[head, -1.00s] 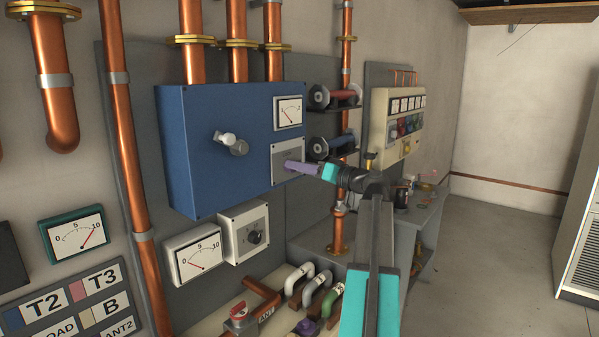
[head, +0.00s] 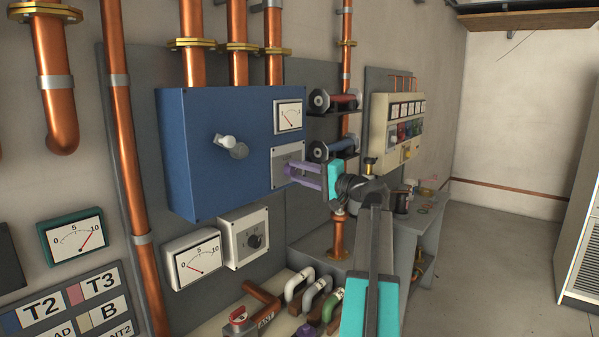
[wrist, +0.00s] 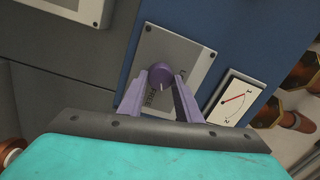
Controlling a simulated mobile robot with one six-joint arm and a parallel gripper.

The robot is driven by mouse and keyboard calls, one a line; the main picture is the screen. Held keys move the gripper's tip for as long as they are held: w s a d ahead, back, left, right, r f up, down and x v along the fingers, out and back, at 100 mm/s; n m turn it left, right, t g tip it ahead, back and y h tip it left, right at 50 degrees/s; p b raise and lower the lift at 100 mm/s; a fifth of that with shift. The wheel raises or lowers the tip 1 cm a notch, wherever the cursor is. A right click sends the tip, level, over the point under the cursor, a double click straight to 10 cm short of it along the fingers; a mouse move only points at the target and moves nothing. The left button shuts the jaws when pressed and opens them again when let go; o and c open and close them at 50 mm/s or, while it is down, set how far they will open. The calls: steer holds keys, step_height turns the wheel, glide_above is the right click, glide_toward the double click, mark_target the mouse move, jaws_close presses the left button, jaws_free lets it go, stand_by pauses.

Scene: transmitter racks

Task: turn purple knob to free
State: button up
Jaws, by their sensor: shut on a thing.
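The purple knob (wrist: 161,73) sits on a grey plate (wrist: 185,50) in the wrist view. A pale pointer line on the knob faces the lower edge of the picture, towards small dark lettering on the plate that I cannot read surely. My gripper (head: 287,173) has purple fingers and reaches the plate (head: 288,152) on the right of the blue cabinet's front (head: 190,150). In the wrist view its fingers (wrist: 158,84) stand on either side of the knob, shut on it. In the head view the fingers largely hide the knob.
A small gauge (head: 289,115) sits above the plate. Two spool-like parts, one red (head: 345,101) and one blue (head: 340,149), stick out close by my gripper. Copper pipes (head: 236,60) rise above the cabinet. A bench with coloured pipe bends (head: 318,292) lies below.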

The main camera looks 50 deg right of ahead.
steer(key=m+p, duration=0.2)
steer(key=m, duration=0.3)
steer(key=shift+f+m, duration=0.1)
steer(key=shift+m, duration=0.2)
steer(key=o, duration=1)
steer(key=shift+o, duration=0.2)
steer(key=shift+s, duration=0.15)
steer(key=s+d+b, duration=0.1)
steer(key=s+b, duration=0.3)
steer(key=s, duration=0.9)
steer(key=shift+s+f, duration=0.3)
steer(key=shift+f, duration=0.1)
